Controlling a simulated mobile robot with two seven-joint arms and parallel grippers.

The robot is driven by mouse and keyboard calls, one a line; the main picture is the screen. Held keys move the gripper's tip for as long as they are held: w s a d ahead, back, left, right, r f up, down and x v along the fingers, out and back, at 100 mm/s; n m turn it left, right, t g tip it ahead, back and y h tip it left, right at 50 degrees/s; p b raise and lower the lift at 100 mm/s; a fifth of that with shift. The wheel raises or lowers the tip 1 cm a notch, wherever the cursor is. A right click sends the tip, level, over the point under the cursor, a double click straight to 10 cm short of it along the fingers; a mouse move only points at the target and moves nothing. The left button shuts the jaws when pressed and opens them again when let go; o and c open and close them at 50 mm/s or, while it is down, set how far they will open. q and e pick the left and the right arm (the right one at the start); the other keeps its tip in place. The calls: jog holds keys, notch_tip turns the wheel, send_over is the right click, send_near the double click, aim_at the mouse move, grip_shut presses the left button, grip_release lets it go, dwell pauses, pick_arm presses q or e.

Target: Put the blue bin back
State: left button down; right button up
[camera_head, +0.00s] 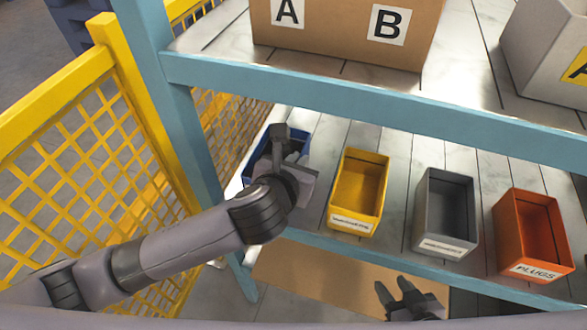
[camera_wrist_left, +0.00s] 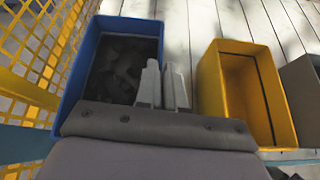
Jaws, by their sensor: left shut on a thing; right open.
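The blue bin (camera_head: 301,137) is at the left end of the lower shelf, left of the yellow bin, partly hidden by my left arm in the head view. In the left wrist view the blue bin (camera_wrist_left: 86,62) is open-topped with dark contents. My left gripper (camera_wrist_left: 163,72) is shut on its right side wall, one finger inside and one outside. I cannot tell whether the bin's bottom touches the shelf. My right gripper (camera_head: 393,289) is open and empty, low in front of the shelf.
A yellow bin (camera_head: 358,190), a grey bin (camera_head: 445,213) and an orange bin (camera_head: 532,233) stand in a row on the lower shelf (camera_head: 400,152). A teal beam (camera_head: 370,98) runs above. A teal post (camera_head: 165,100) and yellow mesh fence (camera_head: 75,130) close off the left.

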pick_arm(q)
jog(key=shift+f+b, duration=0.4)
jog(key=shift+f, duration=0.25)
jog(key=shift+w+f, duration=0.1)
pick_arm(e)
jog(key=shift+w+a+f, duration=0.15)
jog(key=shift+w+f, duration=0.15)
jog(key=shift+f, duration=0.2)
jog(key=shift+w+a+f, duration=0.15)
jog(key=shift+w+f, duration=0.1)
jog(key=shift+f, duration=0.25)
pick_arm(q)
jog(key=c, duration=1.7)
grip_release()
jog(key=o, duration=0.4)
jog(key=shift+o, duration=0.2)
